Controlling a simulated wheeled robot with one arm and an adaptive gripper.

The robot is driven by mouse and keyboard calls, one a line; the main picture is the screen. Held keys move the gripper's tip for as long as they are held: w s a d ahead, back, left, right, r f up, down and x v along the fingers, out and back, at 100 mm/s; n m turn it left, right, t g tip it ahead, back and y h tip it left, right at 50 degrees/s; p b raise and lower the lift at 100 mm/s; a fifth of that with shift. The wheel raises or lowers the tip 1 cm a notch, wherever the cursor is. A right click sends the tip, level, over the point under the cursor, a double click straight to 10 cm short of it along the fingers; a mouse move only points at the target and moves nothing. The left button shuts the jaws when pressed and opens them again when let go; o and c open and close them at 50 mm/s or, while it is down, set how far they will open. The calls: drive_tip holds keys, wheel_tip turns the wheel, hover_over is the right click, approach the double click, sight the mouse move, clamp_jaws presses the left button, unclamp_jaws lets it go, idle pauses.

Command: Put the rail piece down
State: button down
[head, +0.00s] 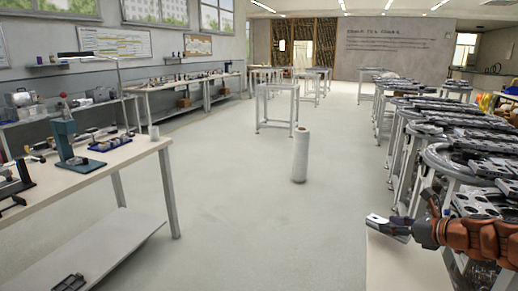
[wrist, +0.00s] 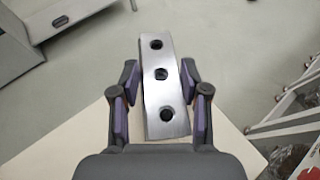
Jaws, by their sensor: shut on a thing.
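The rail piece (wrist: 160,84) is a short, slightly curved bar of silver metal with three dark holes. In the wrist view it lies between the two fingers of my gripper (wrist: 160,102), which is shut on it. In the head view my gripper (head: 408,229) is at the lower right, and the rail piece (head: 377,219) sticks out to its left. The piece is held over a pale tabletop (head: 388,265). I cannot tell how high above the top it is.
Tables loaded with grey metal track parts (head: 470,145) line the right side. A workbench (head: 110,160) with a green press (head: 70,138) stands at the left. A white cylinder (head: 300,155) stands on the open floor (head: 245,215) in the middle.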

drive_tip(key=w+a+m+t+h, duration=0.1)
drive_tip(key=w+a, duration=0.2)
drive_tip(key=a, duration=0.7)
drive_tip(key=w+a+m+h, duration=0.2)
drive_tip(key=w+a, duration=0.1)
drive_tip(key=a, duration=0.8)
wheel_tip(320, 180, up, 16)
drive_tip(key=p, duration=1.5)
drive_tip(key=shift+d+t+p, duration=0.25)
drive_tip(key=shift+t+p, duration=0.05)
drive_tip(key=shift+p, duration=0.1)
